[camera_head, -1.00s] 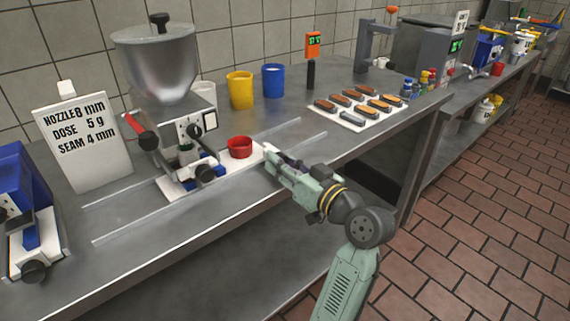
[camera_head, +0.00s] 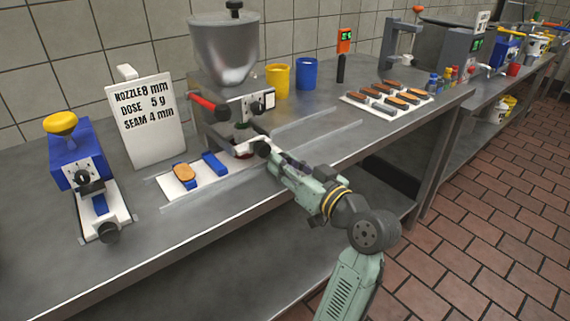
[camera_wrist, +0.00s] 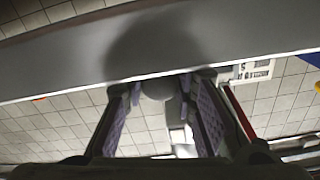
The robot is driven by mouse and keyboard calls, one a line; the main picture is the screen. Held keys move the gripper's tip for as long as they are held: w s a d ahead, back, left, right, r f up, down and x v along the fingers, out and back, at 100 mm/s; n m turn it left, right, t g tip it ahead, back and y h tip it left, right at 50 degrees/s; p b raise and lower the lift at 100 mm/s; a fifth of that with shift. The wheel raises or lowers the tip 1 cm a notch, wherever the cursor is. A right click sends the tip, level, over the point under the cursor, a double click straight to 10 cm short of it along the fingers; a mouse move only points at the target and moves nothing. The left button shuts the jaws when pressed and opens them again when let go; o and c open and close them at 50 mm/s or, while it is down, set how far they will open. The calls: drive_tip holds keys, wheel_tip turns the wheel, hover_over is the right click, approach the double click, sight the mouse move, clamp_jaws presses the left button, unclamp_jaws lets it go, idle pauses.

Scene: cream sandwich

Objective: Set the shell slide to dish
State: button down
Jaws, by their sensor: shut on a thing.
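The shell slide (camera_head: 170,189) is a white strip on the bench, running under the filling machine (camera_head: 232,108). A brown shell (camera_head: 184,172) lies near its left end, with a blue block (camera_head: 214,163) to the right of it. The red dish (camera_head: 243,154) is mostly hidden beneath the machine's nozzle. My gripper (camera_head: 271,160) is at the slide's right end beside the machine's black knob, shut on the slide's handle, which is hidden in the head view. In the wrist view my fingers (camera_wrist: 160,100) sit on either side of a pale rounded part.
A sign (camera_head: 147,120) and a blue device with a yellow knob (camera_head: 75,150) stand on the left. Yellow (camera_head: 277,80) and blue (camera_head: 307,73) cups stand behind. A tray of shells (camera_head: 357,105) is on the right.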

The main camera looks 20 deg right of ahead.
drive_tip(key=shift+a, duration=0.3)
drive_tip(key=c, duration=1.3)
unclamp_jaws()
drive_tip(key=shift+d+r, duration=0.1)
